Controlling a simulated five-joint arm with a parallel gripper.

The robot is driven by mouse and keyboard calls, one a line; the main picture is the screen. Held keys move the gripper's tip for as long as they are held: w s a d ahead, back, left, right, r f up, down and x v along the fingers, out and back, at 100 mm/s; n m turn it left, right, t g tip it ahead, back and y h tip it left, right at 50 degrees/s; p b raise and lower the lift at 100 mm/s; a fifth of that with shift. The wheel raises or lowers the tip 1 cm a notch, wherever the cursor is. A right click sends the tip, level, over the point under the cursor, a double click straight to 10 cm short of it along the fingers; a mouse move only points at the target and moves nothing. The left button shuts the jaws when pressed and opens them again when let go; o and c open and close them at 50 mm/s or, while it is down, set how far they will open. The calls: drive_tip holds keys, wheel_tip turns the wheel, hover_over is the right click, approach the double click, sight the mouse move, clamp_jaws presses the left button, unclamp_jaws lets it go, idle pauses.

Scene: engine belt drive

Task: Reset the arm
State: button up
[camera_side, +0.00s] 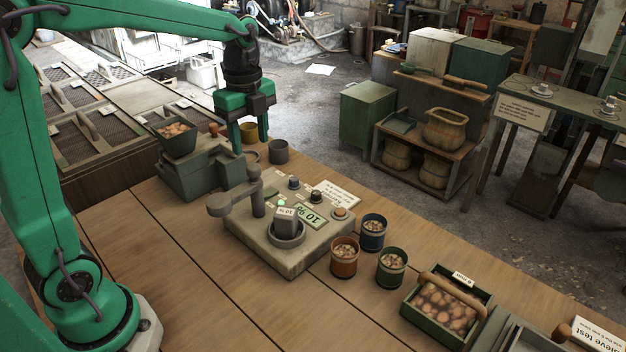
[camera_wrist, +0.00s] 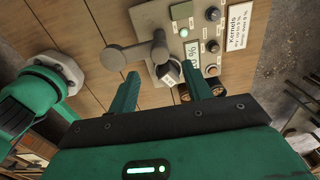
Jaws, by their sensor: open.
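My gripper (camera_side: 251,137) hangs at the end of my green arm, fingers pointing down, over the far side of the wooden bench. It is beyond the grey machine with a hopper. The two green fingers stand apart; in the wrist view my gripper (camera_wrist: 161,83) is also spread, with nothing held between the fingers. The grey tester (camera_side: 285,259) stands clear of the fingers, nearer the side camera. It has a round cup, a swing arm, knobs and a small display; it also shows beyond the fingertips in the wrist view (camera_wrist: 150,15).
The grey machine (camera_side: 187,178) carries a hopper (camera_side: 177,147) of kernels. A yellowish cup (camera_side: 249,127) and a dark cup (camera_side: 278,151) are near my fingers. Orange (camera_side: 344,262), blue (camera_side: 372,238) and green (camera_side: 391,273) cups hold kernels. A green crate (camera_side: 425,322) is at right. The front bench boards are clear.

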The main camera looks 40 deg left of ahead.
drive_tip(key=shift+r, duration=0.75)
drive_tip(key=shift+s+d+r+n, duration=0.25)
drive_tip(key=shift+s+r+n, duration=0.05)
drive_tip(key=shift+s+n, duration=0.4)
drive_tip(key=s+d+n+t, duration=0.1)
drive_tip(key=s+n+t, duration=0.1)
drive_tip(key=s+n, duration=0.5)
drive_tip(key=s+d+n+t, duration=0.2)
drive_tip(key=s+n+t, duration=0.1)
drive_tip(key=s+n, duration=0.4)
drive_tip(key=n, duration=0.2)
drive_tip(key=shift+s+d+f+n+t, duration=0.25)
drive_tip(key=shift+s+n+t, duration=0.05)
drive_tip(key=shift+s+n, duration=0.1)
